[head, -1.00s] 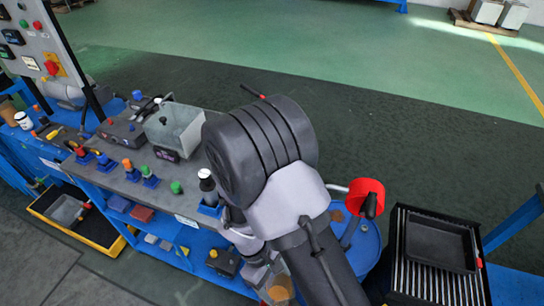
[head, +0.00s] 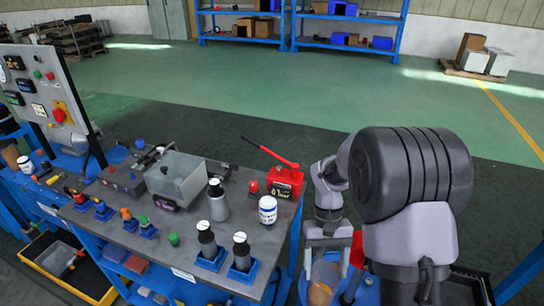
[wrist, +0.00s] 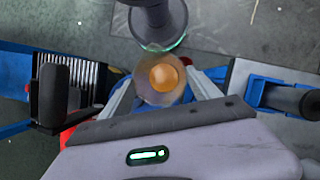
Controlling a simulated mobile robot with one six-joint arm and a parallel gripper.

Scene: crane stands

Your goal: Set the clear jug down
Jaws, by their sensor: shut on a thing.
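The clear jug (head: 322,277) is see-through with orange-brown contents. It stands out at the lower middle of the head view, just right of the bench end. My gripper (head: 325,258) points down and is shut on it, with one finger on each side. In the wrist view the jug (wrist: 163,92) sits between the fingers, seen from above with a round orange patch inside. Its base is hidden, so I cannot tell whether it touches anything below.
The grey bench (head: 188,243) is left of my gripper. A blue drum (head: 369,288) is at right.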

